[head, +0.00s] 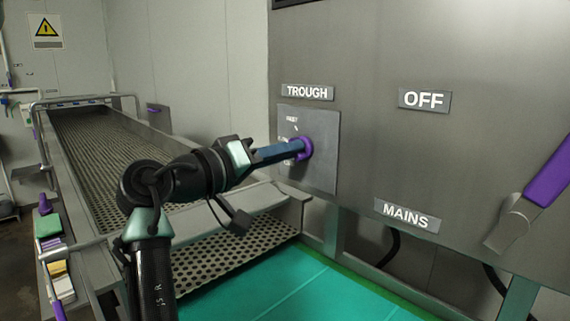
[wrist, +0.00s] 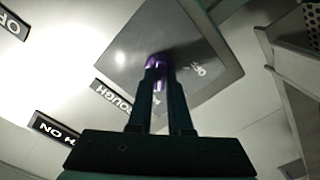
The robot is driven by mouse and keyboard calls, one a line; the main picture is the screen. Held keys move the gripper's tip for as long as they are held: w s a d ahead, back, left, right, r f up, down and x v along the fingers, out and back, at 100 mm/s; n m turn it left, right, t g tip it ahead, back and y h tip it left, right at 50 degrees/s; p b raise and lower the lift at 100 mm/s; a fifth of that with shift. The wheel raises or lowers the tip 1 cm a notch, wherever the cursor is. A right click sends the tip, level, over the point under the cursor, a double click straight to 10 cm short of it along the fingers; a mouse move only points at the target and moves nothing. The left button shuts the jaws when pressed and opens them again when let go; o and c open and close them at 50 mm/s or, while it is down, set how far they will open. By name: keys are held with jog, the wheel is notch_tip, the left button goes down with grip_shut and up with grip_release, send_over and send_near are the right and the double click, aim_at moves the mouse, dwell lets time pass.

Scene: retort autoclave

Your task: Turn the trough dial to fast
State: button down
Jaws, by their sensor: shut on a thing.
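The trough dial (head: 303,148) is a purple knob on a square grey plate (head: 322,168) under the "TROUGH" label (head: 307,92). The word "FAST" shows on the plate above the knob; other markings left of it are partly hidden by my gripper. My gripper (head: 297,149) reaches in from the left and its blue fingers are shut on the dial. In the wrist view the fingers (wrist: 160,75) close on the purple dial (wrist: 157,62). Which marking the dial points to cannot be told.
A purple-handled mains lever (head: 548,176) is at the right, near the "MAINS" (head: 407,216) and "OFF" (head: 424,99) labels. A perforated metal trough (head: 130,150) runs along the left. A green floor area (head: 300,285) lies below the panel.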

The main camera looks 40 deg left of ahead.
jog(key=shift+m+b, duration=0.35)
jog(key=shift+m, duration=0.25)
jog(key=c, duration=0.8)
grip_release()
jog(key=shift+c, duration=0.2)
jog(key=s+a+b, duration=0.1)
jog(key=s+b, duration=0.2)
jog(key=s, duration=1)
